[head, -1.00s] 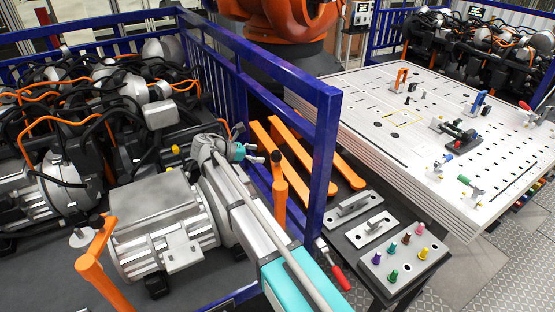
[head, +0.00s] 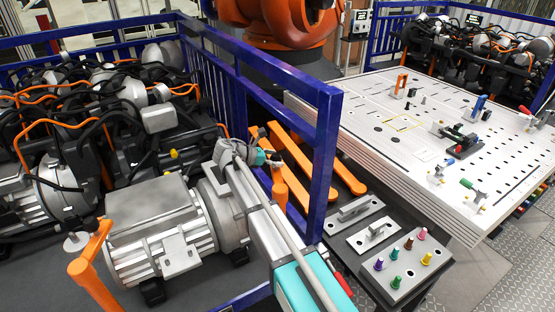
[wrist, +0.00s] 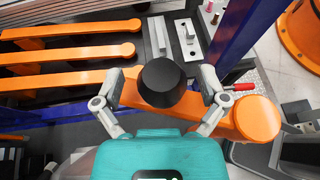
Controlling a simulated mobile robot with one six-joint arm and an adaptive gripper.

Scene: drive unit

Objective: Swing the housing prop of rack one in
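An orange prop with a black knob (wrist: 162,82) on it stands at the blue rack frame; in the head view its upright orange part (head: 279,190) shows beside the rack's inner side. My gripper (wrist: 162,71) is open, with one finger on each side of the black knob and gaps showing on both sides. In the head view my gripper (head: 268,158) is at the knob, and its fingers are partly hidden.
The blue rack frame (head: 328,150) rises close to my arm. Beyond it lie orange bars (head: 335,165), grey plates (head: 372,235) and a block with coloured pegs (head: 405,262). A light perforated table (head: 400,160) stands at the right. Cabled units fill the left rack.

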